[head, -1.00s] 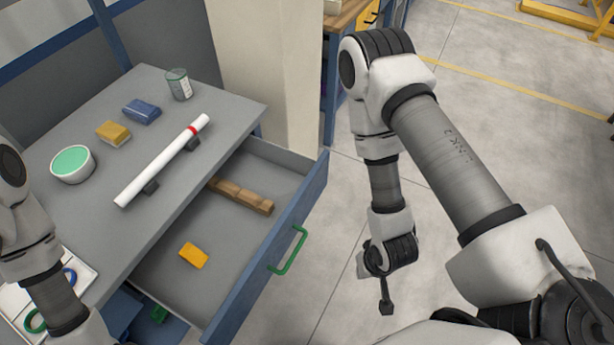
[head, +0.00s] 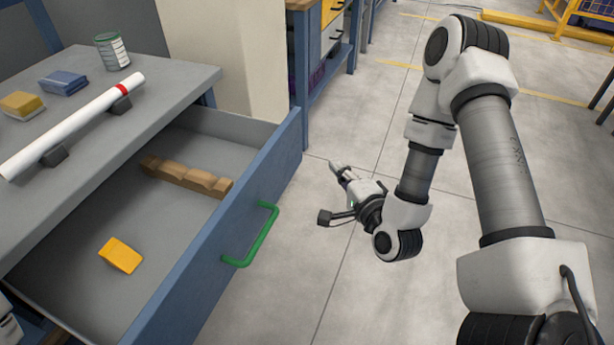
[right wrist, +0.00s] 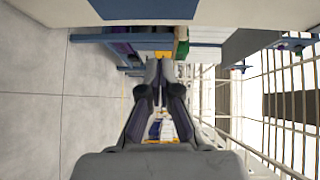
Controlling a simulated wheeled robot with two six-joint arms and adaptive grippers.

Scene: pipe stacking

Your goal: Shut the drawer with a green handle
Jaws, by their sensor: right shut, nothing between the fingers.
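The open drawer (head: 215,232) has a blue front, a grey inside and a green handle (head: 256,238). It is pulled well out from under the grey worktop. A brown wooden block with notches (head: 187,177) and a yellow block (head: 120,255) lie inside it. My right gripper (head: 337,170) is shut and empty, to the right of the drawer front and apart from the handle, above the floor. Its closed fingers also show in the right wrist view (right wrist: 160,68).
On the worktop (head: 150,115) lie a white tube with a red band (head: 75,125) on dark supports, a blue block (head: 63,82), a yellow block (head: 20,105) and a cup (head: 112,52). A blue workbench (head: 300,60) stands behind. The floor right of the drawer is clear.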

